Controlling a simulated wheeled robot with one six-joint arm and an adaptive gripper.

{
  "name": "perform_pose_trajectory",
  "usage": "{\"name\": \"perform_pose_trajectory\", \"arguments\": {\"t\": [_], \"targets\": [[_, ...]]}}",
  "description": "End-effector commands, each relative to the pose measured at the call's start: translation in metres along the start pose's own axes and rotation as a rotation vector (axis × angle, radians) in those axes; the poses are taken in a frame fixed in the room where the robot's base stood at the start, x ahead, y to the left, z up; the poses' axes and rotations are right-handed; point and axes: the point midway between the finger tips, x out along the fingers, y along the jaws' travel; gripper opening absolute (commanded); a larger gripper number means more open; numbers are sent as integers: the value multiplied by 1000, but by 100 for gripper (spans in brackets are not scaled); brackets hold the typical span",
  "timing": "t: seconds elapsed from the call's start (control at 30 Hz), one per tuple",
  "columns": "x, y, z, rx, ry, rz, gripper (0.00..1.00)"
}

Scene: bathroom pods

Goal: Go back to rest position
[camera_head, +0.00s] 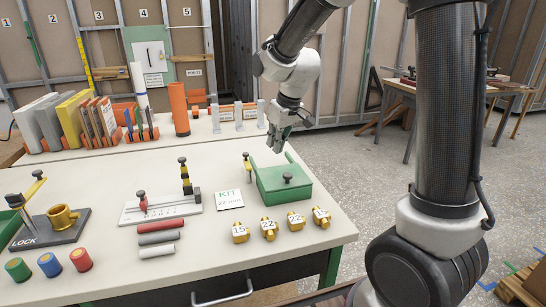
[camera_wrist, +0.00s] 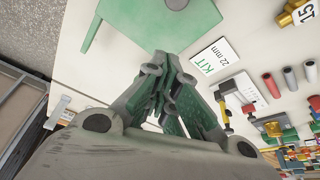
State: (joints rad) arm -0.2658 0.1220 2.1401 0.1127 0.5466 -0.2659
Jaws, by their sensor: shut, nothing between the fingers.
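My gripper (camera_head: 277,140) is shut and empty, held in the air above the back of the workbench, over the far edge of a green lidded box (camera_head: 280,182). In the wrist view, my gripper (camera_wrist: 172,85) points at the bench top with its fingers together. The green box's flat top (camera_wrist: 135,20) is at the upper edge there. A white card reading KIT 22 mm (camera_head: 229,199) lies left of the box and also shows in the wrist view (camera_wrist: 209,57).
Brass fittings (camera_head: 268,229) marked 15 and 22 stand at the bench front. Grey and red tubes (camera_head: 160,238), a slotted gauge (camera_head: 160,210) and a LOCK fixture (camera_head: 45,228) are to the left. Binders (camera_head: 75,118) stand behind. Open floor (camera_head: 360,190) lies right of the bench.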

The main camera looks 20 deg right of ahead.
Motion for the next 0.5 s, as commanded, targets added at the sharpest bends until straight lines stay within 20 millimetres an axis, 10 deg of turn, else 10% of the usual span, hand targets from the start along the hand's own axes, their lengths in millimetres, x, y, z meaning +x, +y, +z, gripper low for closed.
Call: {"name": "perform_pose_trajectory", "arguments": {"t": [0.27, 0.5], "targets": [[-30, 0, 2, 20, -9, -2, 0], [-46, -7, 79, 123, -177, -7, 0]]}}
